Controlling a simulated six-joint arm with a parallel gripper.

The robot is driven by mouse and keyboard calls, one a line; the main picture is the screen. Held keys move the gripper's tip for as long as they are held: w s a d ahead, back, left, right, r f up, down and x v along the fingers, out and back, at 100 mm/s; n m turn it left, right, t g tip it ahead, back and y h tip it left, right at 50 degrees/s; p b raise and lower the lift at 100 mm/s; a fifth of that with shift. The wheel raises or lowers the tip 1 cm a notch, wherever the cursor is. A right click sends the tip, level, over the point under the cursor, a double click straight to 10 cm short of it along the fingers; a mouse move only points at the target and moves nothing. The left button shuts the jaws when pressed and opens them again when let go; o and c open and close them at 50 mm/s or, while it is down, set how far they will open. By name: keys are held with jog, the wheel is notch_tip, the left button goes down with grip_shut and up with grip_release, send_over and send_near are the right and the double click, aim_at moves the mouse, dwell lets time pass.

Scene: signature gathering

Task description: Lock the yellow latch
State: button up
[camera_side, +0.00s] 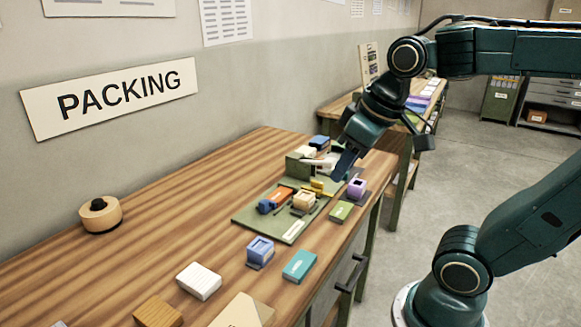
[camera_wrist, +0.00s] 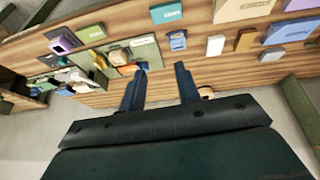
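The yellow latch (camera_side: 318,186) is a small piece on the green board (camera_side: 246,219) near the right edge of the wooden table. It also shows in the wrist view (camera_wrist: 101,61), left of my fingers. My gripper (camera_side: 342,165) is just above and beside the latch in the side view; I cannot tell whether they touch there. In the wrist view my gripper's two fingers (camera_wrist: 161,70) are apart with nothing between them. A beige block (camera_side: 304,201) and an orange and blue piece (camera_side: 276,201) sit on the board beside the latch.
A purple block (camera_side: 356,187) and a green box (camera_side: 341,211) lie close right of the board. A blue-violet block (camera_side: 260,251), a teal box (camera_side: 299,265) and a white block (camera_side: 199,280) lie nearer. The table's left middle is mostly clear.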

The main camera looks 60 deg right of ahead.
jog(key=w+d+r+g, duration=0.1)
jog(key=w+d+g, duration=0.1)
jog(key=w+d, duration=0.35)
jog(key=g, duration=0.3)
send_over(318, 182)
notch_tip(318, 182, down, 8)
jog(key=f, duration=0.1)
jog(key=shift+w+d+r, duration=0.1)
jog(key=shift+r, duration=0.1)
jog(key=shift+f, duration=0.15)
notch_tip(318, 182, down, 14)
jog(key=shift+r, duration=0.25)
grip_shut()
